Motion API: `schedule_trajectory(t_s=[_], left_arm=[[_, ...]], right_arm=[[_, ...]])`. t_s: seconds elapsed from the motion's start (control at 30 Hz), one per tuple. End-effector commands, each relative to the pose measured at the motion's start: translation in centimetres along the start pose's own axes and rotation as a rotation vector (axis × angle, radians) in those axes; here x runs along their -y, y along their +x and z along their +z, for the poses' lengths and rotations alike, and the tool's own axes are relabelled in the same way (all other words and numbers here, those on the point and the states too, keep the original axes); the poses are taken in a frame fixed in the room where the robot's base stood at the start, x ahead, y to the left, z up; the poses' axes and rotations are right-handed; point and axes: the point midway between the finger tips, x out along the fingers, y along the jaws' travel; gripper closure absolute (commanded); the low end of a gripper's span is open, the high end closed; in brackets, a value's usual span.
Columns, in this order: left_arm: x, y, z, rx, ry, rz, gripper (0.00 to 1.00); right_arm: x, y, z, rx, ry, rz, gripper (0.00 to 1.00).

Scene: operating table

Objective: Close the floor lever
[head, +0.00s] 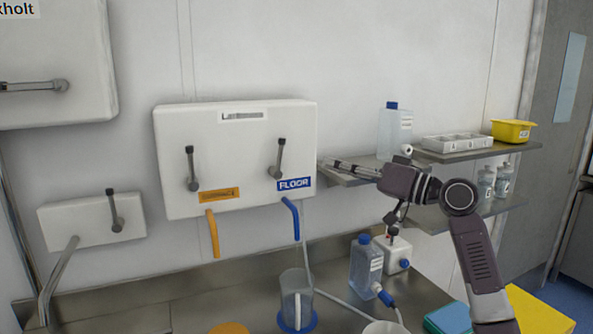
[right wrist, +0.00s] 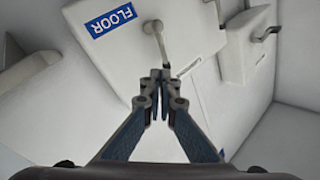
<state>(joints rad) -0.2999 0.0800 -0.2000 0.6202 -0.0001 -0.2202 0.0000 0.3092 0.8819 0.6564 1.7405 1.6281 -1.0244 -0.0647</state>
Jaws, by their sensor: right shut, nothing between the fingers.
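The floor lever (head: 279,158) is a grey handle with a dark tip on the white wall box (head: 235,118), above the blue FLOOR label (head: 293,184). It stands nearly upright, its dark tip at the top. In the right wrist view the lever (right wrist: 159,45) shows just beyond the fingertips, beside the FLOOR label (right wrist: 112,20). My right gripper (head: 328,163) is shut and empty, to the right of the box and the lever, apart from the lever in the head view. My left gripper is not in view.
A second lever (head: 191,168) sits left on the same box, above an orange label (head: 219,194). Wall shelves (head: 350,178) with a blue-capped bottle (head: 395,130) stand close by my right arm. A jug (head: 296,292) and a bottle (head: 366,264) stand on the metal counter below.

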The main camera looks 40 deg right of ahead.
Motion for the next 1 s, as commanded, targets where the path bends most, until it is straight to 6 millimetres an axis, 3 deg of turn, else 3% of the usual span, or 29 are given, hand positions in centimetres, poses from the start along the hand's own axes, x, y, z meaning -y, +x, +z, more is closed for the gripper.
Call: schedule_trajectory(t_s=[0.3, 0.5, 0.77, 1.0], left_arm=[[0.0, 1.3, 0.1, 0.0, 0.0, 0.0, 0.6], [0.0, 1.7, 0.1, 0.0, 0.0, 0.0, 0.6], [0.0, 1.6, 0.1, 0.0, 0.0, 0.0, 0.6], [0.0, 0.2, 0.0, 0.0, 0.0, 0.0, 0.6]], right_arm=[[-2.1, -1.5, -0.3, 0.001, 0.729, 0.003, 1.0], [-2.8, -2.2, -0.7, -0.002, 1.09, 0.0, 1.0], [-3.0, -2.2, -1.1, -0.003, 1.252, -0.003, 1.0], [-2.8, 0.5, -1.4, -0.002, 1.253, -0.003, 1.0]])
